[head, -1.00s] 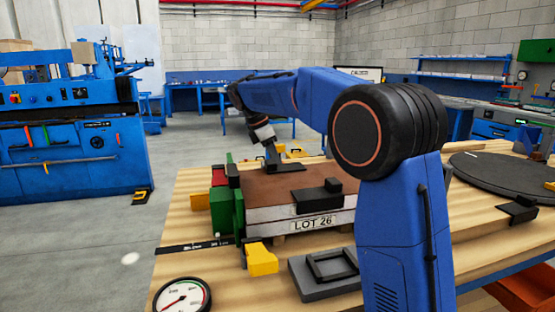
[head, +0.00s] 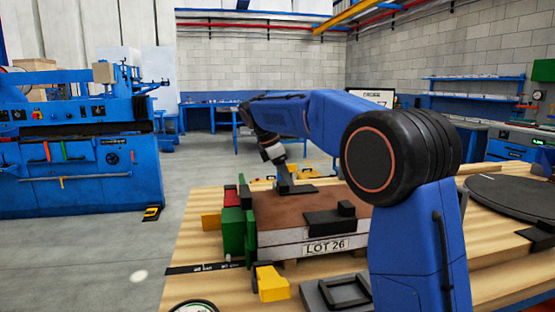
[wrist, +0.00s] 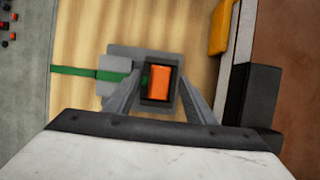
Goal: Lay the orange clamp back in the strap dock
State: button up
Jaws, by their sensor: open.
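The orange clamp (wrist: 160,82) shows in the wrist view as a small orange block within a dark rectangular frame on a grey plate, which looks like the strap dock (wrist: 126,56). I cannot tell how deep it sits in the frame. My gripper (wrist: 160,77) is open, with one finger on each side of the clamp, and I see no clear contact. A green strap (wrist: 72,71) runs in from the left. In the head view, my gripper (head: 287,183) is past the far side of the panel stack, and the clamp is hidden there.
The brown-topped panel stack (head: 290,215), labelled LOT 26, lies on the wooden bench, with green blocks at its left end. In the wrist view, a black block (wrist: 252,95) stands right of my gripper. A grey plate with a black frame (head: 320,300) lies in front.

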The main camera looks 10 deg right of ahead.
jog(key=v, duration=1.6)
jog(key=shift+s, duration=0.1)
